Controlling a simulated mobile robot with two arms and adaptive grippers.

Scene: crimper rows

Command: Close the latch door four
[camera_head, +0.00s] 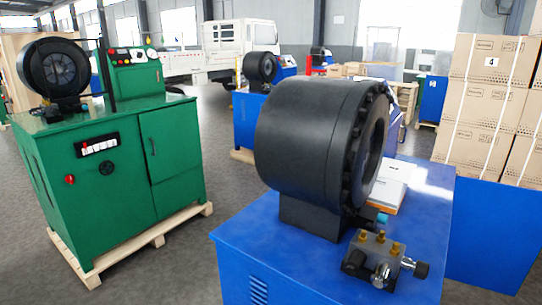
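A small white sign with the number 4 (491,61) is on the stacked cartons at the right. No door marked four can be made out. A green crimping machine (90,215) at the left has a front cabinet door (170,145) with a dark handle on its left side. That door looks flush with the cabinet. Neither of my grippers is in view.
A blue crimper base (290,265) with a large black crimping head (315,140) and a valve block (378,255) fills the near middle. Cartons (475,115) stand on a blue cabinet (490,225). Grey floor (215,130) is clear between the machines. A white truck (240,42) is behind.

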